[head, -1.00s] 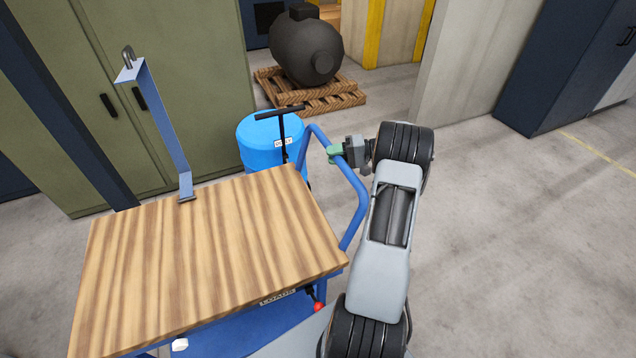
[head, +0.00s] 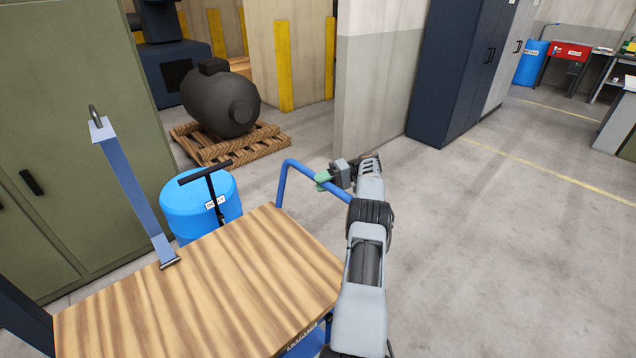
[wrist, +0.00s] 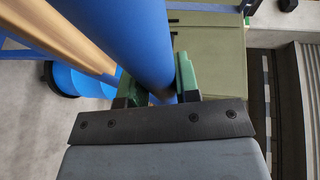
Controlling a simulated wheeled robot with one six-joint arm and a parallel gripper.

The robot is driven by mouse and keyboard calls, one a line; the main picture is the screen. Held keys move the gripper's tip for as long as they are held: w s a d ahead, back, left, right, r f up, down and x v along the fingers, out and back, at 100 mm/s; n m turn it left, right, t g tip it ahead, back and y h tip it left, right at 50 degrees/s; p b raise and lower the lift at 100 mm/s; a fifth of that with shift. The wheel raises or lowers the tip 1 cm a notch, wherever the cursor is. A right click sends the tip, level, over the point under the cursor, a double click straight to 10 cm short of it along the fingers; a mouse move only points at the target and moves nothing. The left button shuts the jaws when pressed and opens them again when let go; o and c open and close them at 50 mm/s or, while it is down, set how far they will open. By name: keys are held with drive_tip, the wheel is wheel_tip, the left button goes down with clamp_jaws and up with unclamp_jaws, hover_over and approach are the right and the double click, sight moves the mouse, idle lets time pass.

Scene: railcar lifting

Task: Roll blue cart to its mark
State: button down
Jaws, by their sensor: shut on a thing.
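The blue cart has a wood-grain top (head: 205,295) and a bent blue tube handle (head: 283,180) on its far right side. My gripper (head: 325,180), with green fingers, is shut on the handle's top bar. In the wrist view my gripper (wrist: 160,95) has one green finger on each side of the thick blue tube (wrist: 130,40). The cart's lower part is mostly hidden. I cannot make out a floor mark.
A blue drum (head: 180,210) stands close behind the cart, with a black T-handle in front of it. A dark tank (head: 218,103) sits on a wooden pallet (head: 250,147). Green cabinets (head: 70,130) stand left. The floor (head: 490,240) at right is open, with a yellow line.

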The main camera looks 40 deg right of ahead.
drive_tip(key=shift+f, duration=0.1)
drive_tip(key=c, duration=1)
unclamp_jaws()
drive_tip(key=shift+w+d, duration=0.1)
drive_tip(key=shift+o, duration=0.8)
